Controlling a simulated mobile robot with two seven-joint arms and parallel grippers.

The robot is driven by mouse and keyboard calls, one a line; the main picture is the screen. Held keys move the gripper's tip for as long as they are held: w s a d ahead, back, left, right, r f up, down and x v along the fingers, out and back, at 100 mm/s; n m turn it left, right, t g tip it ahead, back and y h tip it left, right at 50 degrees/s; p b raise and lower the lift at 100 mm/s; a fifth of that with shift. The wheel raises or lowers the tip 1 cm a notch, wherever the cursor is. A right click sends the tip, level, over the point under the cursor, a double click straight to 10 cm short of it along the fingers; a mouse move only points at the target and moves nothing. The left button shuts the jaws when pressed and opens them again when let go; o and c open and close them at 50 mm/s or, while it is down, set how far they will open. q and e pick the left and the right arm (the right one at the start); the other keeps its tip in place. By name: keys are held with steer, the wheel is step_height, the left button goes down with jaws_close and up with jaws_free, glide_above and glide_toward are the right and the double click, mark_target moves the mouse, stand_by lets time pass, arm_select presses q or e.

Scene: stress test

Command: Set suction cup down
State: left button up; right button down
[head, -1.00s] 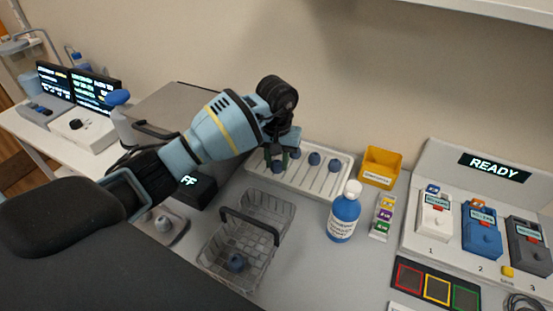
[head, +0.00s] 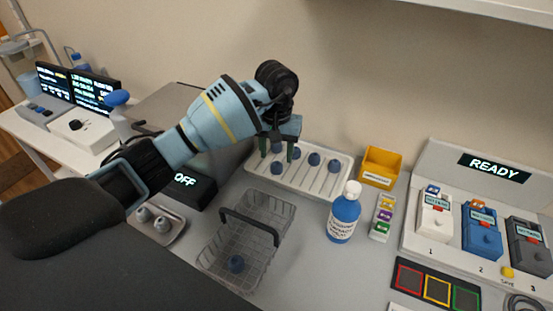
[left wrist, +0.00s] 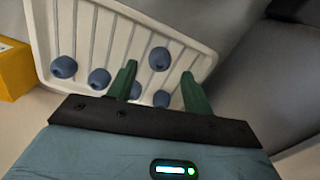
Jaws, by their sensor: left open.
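A blue suction cup (head: 277,168) sits on the front left of the white ribbed tray (head: 330,193). It also shows in the left wrist view (left wrist: 159,58). My left gripper (head: 277,153) is open and empty just above and behind this cup, its green fingers apart from it. Several more blue suction cups (head: 314,159) stand in a row along the tray's back, and the gripper partly covers the leftmost ones. My right gripper is not in view.
A blue bottle (head: 344,215) stands right of the basket, in front of the tray. A yellow bin (head: 381,166) is right of the tray. The basket's dark handle (head: 250,224) stands up. A grey box with an OFF display (head: 186,181) lies left, under my arm.

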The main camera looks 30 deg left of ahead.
mark_target(276, 164)
arm_select(q)
step_height(276, 164, up, 9)
steer(key=shift+f, duration=0.2)
stand_by(0.4)
